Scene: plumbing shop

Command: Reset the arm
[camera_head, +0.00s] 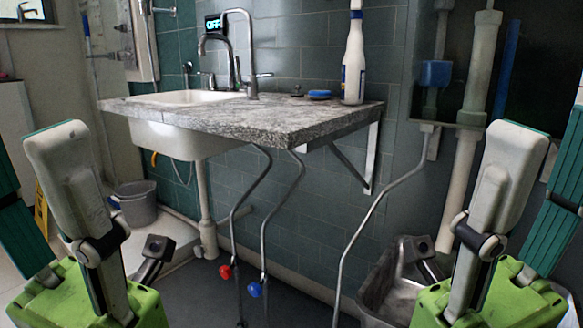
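My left arm (75,180) stands folded at the left side of the head view, with white, teal and green links. My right arm (495,190) stands folded at the right side, nearly a mirror image. A black square-headed part shows beside each arm's green section, on the left (157,247) and on the right (424,246). I cannot make out clear fingertips on either arm, so whether the grippers are open or shut does not show. No held object is visible at either arm.
A grey stone counter (270,120) with a white sink (180,138) and tap (252,60) stands ahead. On it are a white bottle (353,60) and a blue sponge (319,94). Pipes with red (225,272) and blue (254,290) valves hang below. A bucket (137,203) stands left.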

